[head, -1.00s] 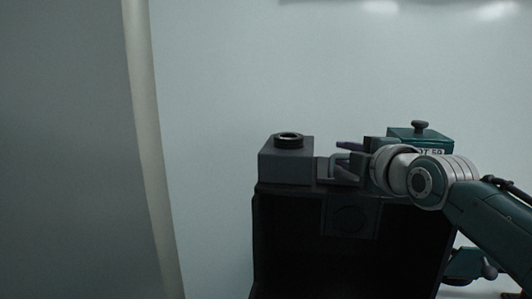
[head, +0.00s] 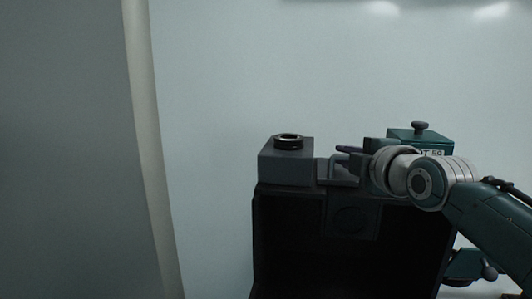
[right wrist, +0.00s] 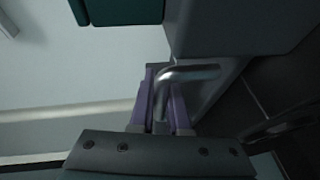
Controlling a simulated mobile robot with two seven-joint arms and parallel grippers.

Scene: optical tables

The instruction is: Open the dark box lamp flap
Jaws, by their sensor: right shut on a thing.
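The dark box (head: 275,240) stands open toward me at the centre right of the head view, its inside black. On its upper front is a square plate (head: 352,220) with a faint round outline. A bent grey handle (head: 328,169) sticks up at the box's top edge. It is a shiny metal bar in the right wrist view (right wrist: 195,73). My right gripper (head: 346,160) is shut on this handle, its purple fingers (right wrist: 162,95) on either side of the bar. Which part the handle is fixed to is hard to tell. My left gripper is not in view.
A grey block with a black ring (head: 287,158) sits on the box's top left, beside the handle. A teal box with a knob (head: 420,134) stands behind my right wrist. A pale vertical post (head: 148,140) is at left.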

